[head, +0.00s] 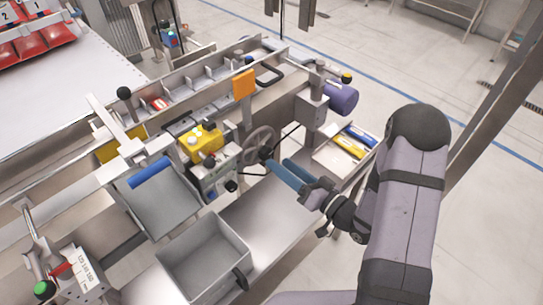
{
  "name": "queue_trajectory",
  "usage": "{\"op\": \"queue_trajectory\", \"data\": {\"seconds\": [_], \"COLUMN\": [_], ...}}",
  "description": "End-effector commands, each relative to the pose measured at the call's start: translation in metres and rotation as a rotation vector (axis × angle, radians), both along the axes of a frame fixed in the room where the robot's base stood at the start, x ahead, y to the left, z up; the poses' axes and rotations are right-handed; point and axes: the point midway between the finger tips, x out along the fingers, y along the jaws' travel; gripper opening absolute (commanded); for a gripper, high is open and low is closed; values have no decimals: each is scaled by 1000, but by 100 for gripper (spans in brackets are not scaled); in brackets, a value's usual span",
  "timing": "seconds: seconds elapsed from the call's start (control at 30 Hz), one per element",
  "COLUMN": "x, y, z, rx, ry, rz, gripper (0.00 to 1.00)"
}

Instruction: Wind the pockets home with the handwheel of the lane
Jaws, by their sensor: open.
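The grey handwheel (257,141) is mounted on the side of the machine, right of a yellow block (201,139). My gripper (278,163), with two blue fingers, is open just right of and below the handwheel. A dark knob or handle (265,153) shows at the wheel's lower right, close to the fingertips. I cannot tell whether they touch it. The lane (205,82) runs from lower left to upper right behind the wheel, with metal dividers forming pockets. A red and white pack (157,104) lies in one of its pockets.
A grey bin (205,258) and a tilted tray (160,203) stand at the front left. A purple motor (341,98) sits above a tray of yellow and blue items (349,142). An orange plate (243,84) stands upright behind the wheel. The metal shelf (268,214) below my gripper is mostly bare.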

Motion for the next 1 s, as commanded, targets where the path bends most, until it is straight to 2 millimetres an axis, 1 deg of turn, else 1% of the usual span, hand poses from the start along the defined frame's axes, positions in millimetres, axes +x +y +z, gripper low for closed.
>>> {"op": "queue_trajectory", "data": {"seconds": [0.03, 0.1, 0.37, 0.5, 0.77, 0.8, 0.97, 1.0], "x": [4, 10, 30, 35, 36, 36, 36, 36], "y": [6, 13, 31, 35, 36, 36, 36, 36], "z": [1, 1, 1, 0, 0, 0, 0, 0], "rx": [1, 0, 0, 1, 0, 0, 0, 0], "ry": [-1, 0, 0, 2, 2, 2, 2, 2], "rz": [6, 6, 3, 1, 0, 0, 0, 0], "gripper": [53, 53, 53, 53, 53, 50, 12, 11]}}
